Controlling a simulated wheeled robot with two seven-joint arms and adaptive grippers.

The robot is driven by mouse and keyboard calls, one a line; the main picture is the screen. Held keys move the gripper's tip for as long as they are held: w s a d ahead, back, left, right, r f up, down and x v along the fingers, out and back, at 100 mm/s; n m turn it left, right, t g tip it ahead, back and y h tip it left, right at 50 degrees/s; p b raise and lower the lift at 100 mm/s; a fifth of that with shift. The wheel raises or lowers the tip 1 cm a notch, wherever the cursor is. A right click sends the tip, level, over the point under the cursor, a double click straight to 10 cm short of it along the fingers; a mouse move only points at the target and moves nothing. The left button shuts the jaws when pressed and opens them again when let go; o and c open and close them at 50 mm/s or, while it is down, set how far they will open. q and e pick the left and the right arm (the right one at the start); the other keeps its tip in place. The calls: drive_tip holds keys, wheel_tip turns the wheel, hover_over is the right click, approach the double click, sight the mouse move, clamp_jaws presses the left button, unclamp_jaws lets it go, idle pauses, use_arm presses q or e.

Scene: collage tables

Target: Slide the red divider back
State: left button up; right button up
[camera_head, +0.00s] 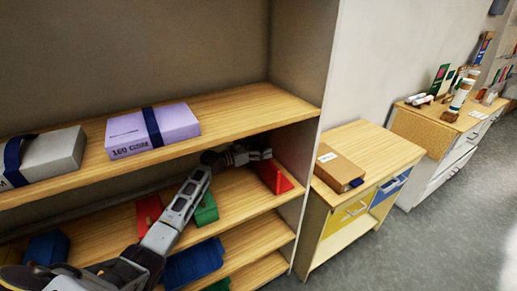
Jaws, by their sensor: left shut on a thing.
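A red divider (273,178) stands at the right end of the middle shelf (236,196), near the side panel. My left arm reaches in from the lower left, under the upper shelf. My left gripper (264,154) is at the top of this divider and shut on it; the fingertips are small and partly in shadow. A second red divider (148,212) stands further left on the same shelf, partly behind my arm. My right gripper is not in view.
A green divider (207,210) and blue pieces (194,263) (47,247) are near my arm. The upper shelf (226,102) above it carries a purple box (152,130) and a grey box (45,158). A side panel (317,130) bounds the right; a low cabinet (367,150) stands beyond.

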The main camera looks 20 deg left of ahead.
use_arm(q)
drive_tip(key=shift+r, duration=0.1)
drive_tip(key=o, duration=1.4)
drive_tip(key=shift+s+a, duration=0.1)
drive_tip(key=shift+v, duration=5.9)
